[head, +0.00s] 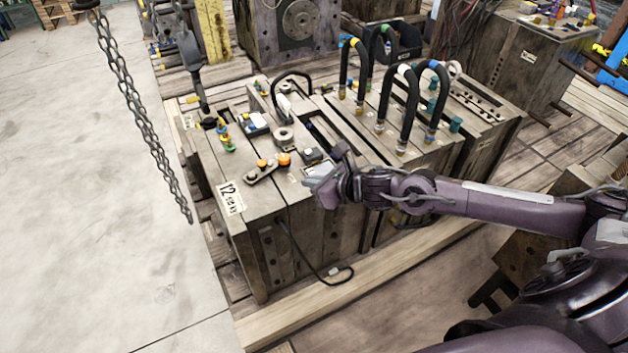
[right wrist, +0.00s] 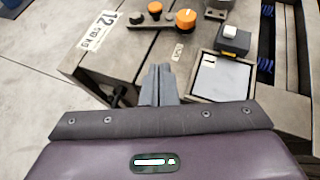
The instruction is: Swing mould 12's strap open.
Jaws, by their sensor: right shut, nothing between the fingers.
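Mould 12 (head: 222,167) is a worn grey block with a "12" label (head: 230,197) on its near left top corner. The label also shows in the right wrist view (right wrist: 99,30). The strap (head: 262,172) is a short dark bar with orange knobs, lying flat on the top and appearing to cross the seam. The strap is at the top of the right wrist view (right wrist: 165,26). My right gripper (head: 312,184) is shut and empty, to the right of and nearer than the strap, apart from it. In the right wrist view its fingertips (right wrist: 158,72) are below the strap. My left gripper is out of view.
A framed plate (right wrist: 222,76) lies on the top right of my fingers. Black hoses (head: 408,105) arch up behind my right arm. A chain (head: 140,110) hangs at the left. A cable (head: 312,268) loops down the mould's front. The floor at left is clear.

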